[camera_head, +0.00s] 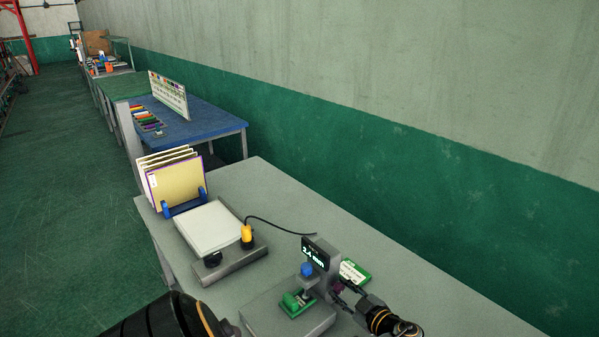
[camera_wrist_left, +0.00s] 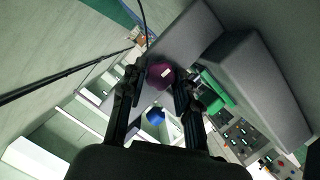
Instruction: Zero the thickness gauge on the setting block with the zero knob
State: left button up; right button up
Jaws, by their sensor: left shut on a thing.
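The thickness gauge (camera_head: 320,256) stands at the front of the grey table, with a lit display that seems to read 2.4 mm. A blue cap (camera_head: 306,269) tops its spindle; a blue round part also shows in the left wrist view (camera_wrist_left: 156,117). A green block (camera_head: 296,302), likely the setting block, lies under the spindle on the grey base (camera_head: 262,318); whether they touch is unclear. My left gripper (camera_head: 342,291) is at the gauge's right side, shut on the purple zero knob (camera_wrist_left: 160,75), which sits between its fingertips (camera_wrist_left: 159,84). My right gripper is out of view.
A blue table (camera_head: 205,124) stands beyond. The table right of the card is clear.

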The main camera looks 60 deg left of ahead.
pick_arm(q)
jog(key=shift+w+m+g, duration=0.1)
jog(key=shift+m+g, duration=0.5)
jog(key=shift+m, duration=0.3)
jog(key=shift+m+g+h, duration=0.3)
jog(key=shift+m+g, duration=0.3)
jog(key=shift+m, duration=0.6)
jog(key=shift+w+m+g, duration=0.1)
jog(key=shift+m+g, duration=0.5)
jog(key=shift+m, duration=0.7)
jog(key=shift+b, duration=0.3)
